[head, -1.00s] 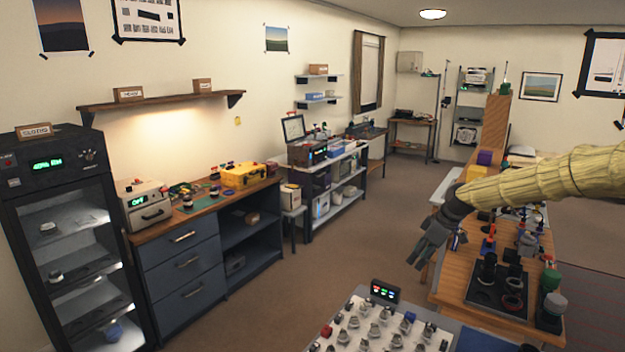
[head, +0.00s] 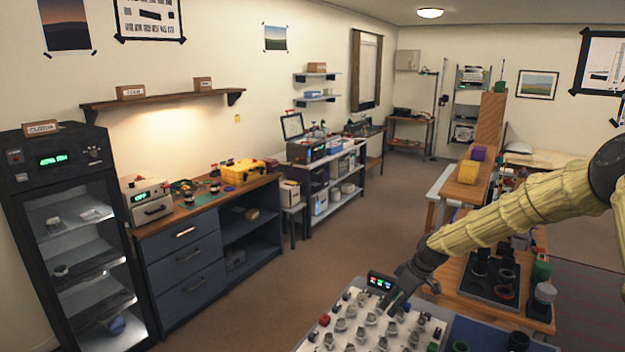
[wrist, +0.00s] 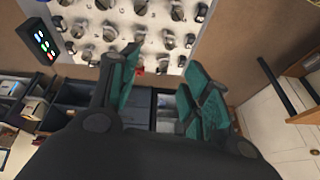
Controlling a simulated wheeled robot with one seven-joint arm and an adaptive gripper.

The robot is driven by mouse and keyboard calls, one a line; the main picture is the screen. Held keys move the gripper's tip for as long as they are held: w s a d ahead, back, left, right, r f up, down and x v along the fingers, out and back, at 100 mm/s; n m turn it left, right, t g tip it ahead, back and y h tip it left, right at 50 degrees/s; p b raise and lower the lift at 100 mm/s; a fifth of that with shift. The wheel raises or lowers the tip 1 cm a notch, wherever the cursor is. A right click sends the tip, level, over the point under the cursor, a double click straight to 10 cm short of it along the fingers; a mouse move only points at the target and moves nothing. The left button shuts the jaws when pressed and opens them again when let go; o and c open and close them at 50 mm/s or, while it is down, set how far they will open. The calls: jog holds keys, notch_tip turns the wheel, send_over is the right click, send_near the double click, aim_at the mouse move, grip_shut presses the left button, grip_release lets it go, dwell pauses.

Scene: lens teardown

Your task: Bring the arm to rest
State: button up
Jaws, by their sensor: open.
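My arm, in a yellow sleeve, reaches in from the right in the head view. My gripper (head: 398,299) is dark and hangs over the white board with several metal parts (head: 335,335). In the wrist view the two green-padded fingers of my gripper (wrist: 160,95) are spread apart with nothing between them. The white board (wrist: 150,50) lies beyond the fingertips there. I cannot tell how far above the board the fingertips are.
A small display box (head: 380,282) stands at the board's back edge, close to my gripper; it also shows in the wrist view (wrist: 40,42). A wooden bench with a black tray (head: 490,283) is at right. Open floor (head: 310,270) lies left of the bench.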

jog(key=s+a+f+m+g, duration=0.15)
jog(key=s+a+f, duration=0.25)
jog(key=s+f, duration=0.8)
jog(key=s+a+f+m, duration=0.3)
jog(key=s+a+f, duration=0.1)
jog(key=s+f, duration=0.75)
jog(key=s+d+f+m+h, duration=0.1)
jog(key=s+d+m+h, duration=0.15)
jog(key=s, duration=1.35)
jog(key=s+d+m+h, duration=0.1)
jog(key=s+d+m, duration=0.25)
jog(key=s, duration=1.15)
notch_tip(320, 180, down, 22)
jog(key=b, duration=2.2)
jog(key=shift+n+g, duration=0.25)
